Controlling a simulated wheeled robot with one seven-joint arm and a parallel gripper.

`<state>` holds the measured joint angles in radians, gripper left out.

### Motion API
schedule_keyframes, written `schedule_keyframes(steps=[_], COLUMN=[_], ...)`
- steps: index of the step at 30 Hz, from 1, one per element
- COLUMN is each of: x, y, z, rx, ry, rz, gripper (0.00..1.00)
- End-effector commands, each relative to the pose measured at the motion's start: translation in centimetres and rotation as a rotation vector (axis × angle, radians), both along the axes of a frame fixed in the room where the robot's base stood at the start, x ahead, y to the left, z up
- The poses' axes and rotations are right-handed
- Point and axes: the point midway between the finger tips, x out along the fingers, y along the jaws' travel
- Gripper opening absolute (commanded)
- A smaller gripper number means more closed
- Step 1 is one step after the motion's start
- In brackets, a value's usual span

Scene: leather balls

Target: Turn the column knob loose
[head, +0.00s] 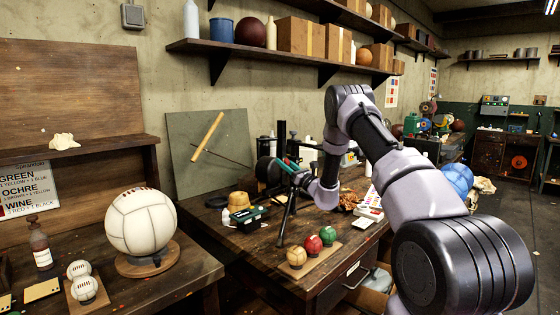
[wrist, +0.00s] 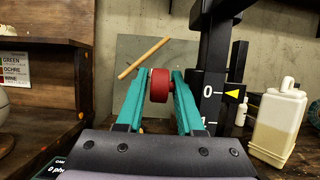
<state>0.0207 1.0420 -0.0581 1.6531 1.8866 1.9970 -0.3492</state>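The red column knob (wrist: 159,85) shows in the wrist view between the two teal fingers of my gripper (wrist: 160,78). The fingers stand close on its left and right sides. I cannot tell whether they press on it. The dark column (wrist: 210,45) rises just to the right, with a scale reading 0 and 1 and a yellow pointer (wrist: 236,94) at 0. In the head view my gripper (head: 285,165) is at the dark stand's column (head: 281,145) on the workbench; the knob is not clear there.
A pale plastic bottle (wrist: 277,125) stands right of the column. A white ball (head: 141,222) stands on the left table.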

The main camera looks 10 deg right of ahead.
Motion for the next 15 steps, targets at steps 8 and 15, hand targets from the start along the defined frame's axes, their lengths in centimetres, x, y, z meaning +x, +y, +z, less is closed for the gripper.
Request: schedule_keyframes(steps=[8, 15], x=[2.0, 2.1], y=[1.5, 1.6], z=[1.0, 1.1], rx=[0.001, 0.001], ry=[0.001, 0.001], rz=[0.002, 0.001], gripper=[0.36, 0.36])
